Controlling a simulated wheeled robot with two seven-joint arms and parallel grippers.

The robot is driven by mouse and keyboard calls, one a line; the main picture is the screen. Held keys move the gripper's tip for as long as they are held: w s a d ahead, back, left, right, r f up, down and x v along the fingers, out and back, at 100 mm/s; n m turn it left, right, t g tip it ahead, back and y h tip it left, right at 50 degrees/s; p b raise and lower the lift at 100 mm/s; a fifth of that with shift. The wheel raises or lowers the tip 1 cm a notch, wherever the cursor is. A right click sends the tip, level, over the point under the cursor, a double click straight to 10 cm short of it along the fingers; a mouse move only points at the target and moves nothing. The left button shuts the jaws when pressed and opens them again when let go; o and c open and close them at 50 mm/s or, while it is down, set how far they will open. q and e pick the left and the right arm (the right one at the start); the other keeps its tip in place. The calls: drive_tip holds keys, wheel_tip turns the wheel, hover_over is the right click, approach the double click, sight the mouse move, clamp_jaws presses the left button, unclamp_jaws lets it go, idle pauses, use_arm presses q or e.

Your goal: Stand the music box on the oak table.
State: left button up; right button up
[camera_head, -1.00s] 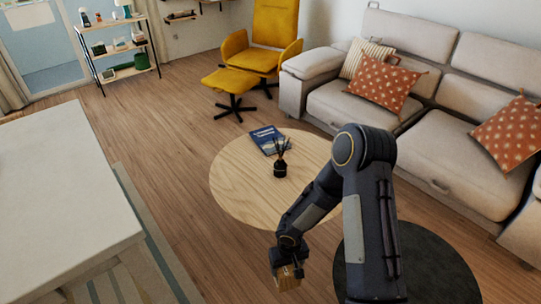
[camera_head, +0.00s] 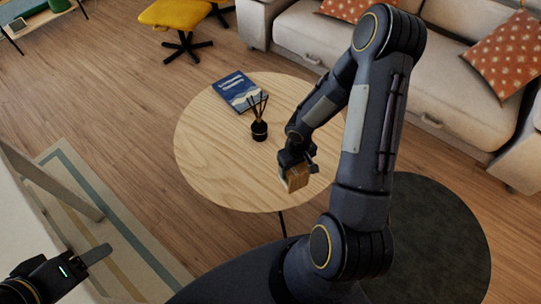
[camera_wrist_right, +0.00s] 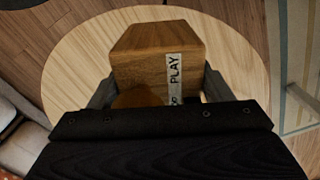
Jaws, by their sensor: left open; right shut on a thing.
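The music box (camera_head: 297,177) is a small wooden box. In the right wrist view the music box (camera_wrist_right: 158,62) shows a pale label reading "PLAY". My right gripper (camera_head: 296,170) is shut on it, with one finger on each side, over the right part of the oak table (camera_head: 215,165). The oak table is round and pale, and it also fills much of the right wrist view (camera_wrist_right: 75,65). I cannot tell whether the box touches the tabletop. My left gripper (camera_head: 98,256) is at the lower left, away from the table, with one finger clearly seen.
A blue book (camera_head: 240,92) and a black reed diffuser (camera_head: 260,130) stand on the table's far half. The table's near left part is bare. A dark round table (camera_head: 430,240) is at the right. A sofa (camera_head: 440,75) stands behind, and a white surface (camera_head: 25,225) at the left.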

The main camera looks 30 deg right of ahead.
drive_tip(key=w+a+f, duration=0.2)
drive_tip(key=w+f, duration=0.7)
drive_tip(key=f, duration=0.2)
drive_tip(key=shift+w+a+p, duration=0.15)
drive_tip(key=shift+a+p, duration=0.1)
drive_tip(key=shift+p, duration=0.2)
drive_tip(key=shift+f+b, duration=0.2)
drive_tip(key=shift+b, duration=0.1)
drive_tip(key=o, duration=1.3)
drive_tip(key=shift+r, duration=0.1)
